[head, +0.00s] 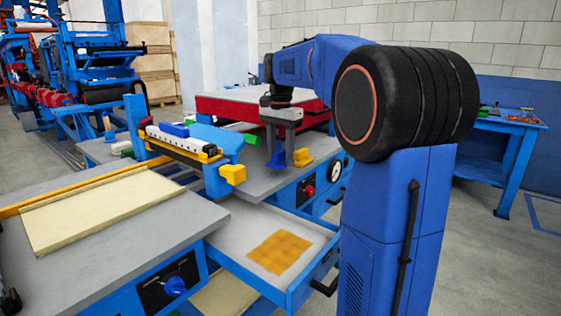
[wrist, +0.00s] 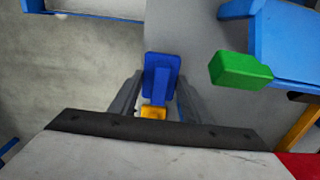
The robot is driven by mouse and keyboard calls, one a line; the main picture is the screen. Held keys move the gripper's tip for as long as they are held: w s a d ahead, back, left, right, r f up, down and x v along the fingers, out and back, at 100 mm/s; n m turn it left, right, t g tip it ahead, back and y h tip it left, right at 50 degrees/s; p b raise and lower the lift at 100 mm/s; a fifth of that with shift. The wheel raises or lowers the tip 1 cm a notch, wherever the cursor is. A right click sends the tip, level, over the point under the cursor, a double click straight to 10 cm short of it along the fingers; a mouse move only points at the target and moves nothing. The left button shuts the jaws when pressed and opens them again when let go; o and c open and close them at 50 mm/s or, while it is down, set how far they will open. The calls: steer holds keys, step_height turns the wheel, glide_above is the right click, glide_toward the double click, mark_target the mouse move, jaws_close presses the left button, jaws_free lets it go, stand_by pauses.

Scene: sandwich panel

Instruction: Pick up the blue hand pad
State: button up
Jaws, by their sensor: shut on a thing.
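The blue hand pad (wrist: 161,74) is a flat blue plate with a raised grip, seen between my gripper's fingers in the wrist view. My gripper (wrist: 158,92) is shut on it, with one finger on each side. In the head view my gripper (head: 280,150) points down at the right end of the grey worktop, and the blue pad (head: 276,160) shows low at its fingers. I cannot tell whether the pad touches the worktop. Part of its grip is hidden between the fingers.
A yellow block (head: 302,157) is close beside my gripper. A green block (wrist: 240,71) lies to the right in the wrist view. A blue crossbeam with a yellow end (head: 232,174) stands left of my gripper. An open drawer (head: 240,236) with a tan patch is below.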

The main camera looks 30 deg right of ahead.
steer(key=s+d, duration=0.3)
steer(key=s, duration=0.5)
steer(key=s+d, duration=0.3)
steer(key=s, duration=0.6)
steer(key=shift+r, duration=0.2)
steer(key=shift+d, duration=0.1)
steer(key=shift+o, duration=1.3)
steer(key=shift+c, duration=0.8)
